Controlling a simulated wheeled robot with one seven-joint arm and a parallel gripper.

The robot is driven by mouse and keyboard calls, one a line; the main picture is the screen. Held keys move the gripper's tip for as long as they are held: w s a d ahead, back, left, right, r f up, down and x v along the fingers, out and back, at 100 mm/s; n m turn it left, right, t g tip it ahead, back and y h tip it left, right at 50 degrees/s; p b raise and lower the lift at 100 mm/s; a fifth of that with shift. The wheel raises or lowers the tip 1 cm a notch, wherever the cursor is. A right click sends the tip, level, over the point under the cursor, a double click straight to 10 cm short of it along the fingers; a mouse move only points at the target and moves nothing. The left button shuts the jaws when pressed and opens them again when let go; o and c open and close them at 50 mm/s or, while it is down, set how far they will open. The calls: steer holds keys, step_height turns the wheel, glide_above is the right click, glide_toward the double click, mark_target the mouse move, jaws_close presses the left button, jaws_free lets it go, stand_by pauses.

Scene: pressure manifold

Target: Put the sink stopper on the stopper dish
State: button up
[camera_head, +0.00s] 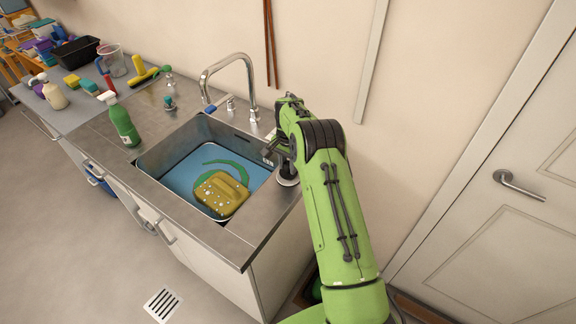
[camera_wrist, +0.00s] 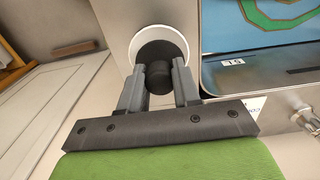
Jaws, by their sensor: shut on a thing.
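My gripper (camera_wrist: 158,85) is shut on the dark knob of the sink stopper (camera_wrist: 158,72), which stands between its two grey fingers in the wrist view. The stopper is over the white round stopper dish (camera_wrist: 165,28), whose pale rim shows around it. I cannot tell whether the stopper touches the dish. In the head view my gripper (camera_head: 281,152) points down at the counter to the right of the sink. The dish (camera_head: 288,182) shows there as a pale edge below the gripper; the stopper is mostly hidden by my arm.
The sink (camera_head: 172,180) holds blue water, a green ring shape and a yellow speckled block (camera_head: 221,194). A tall faucet (camera_head: 232,62) stands behind it. A green bottle (camera_head: 123,125) and other cleaning things stand on the left counter. The wall is close behind my arm.

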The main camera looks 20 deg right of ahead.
steer(key=shift+f, duration=0.3)
steer(key=shift+s+r, duration=0.15)
steer(key=o, duration=1)
steer(key=shift+f, duration=0.2)
steer(key=shift+o, duration=0.2)
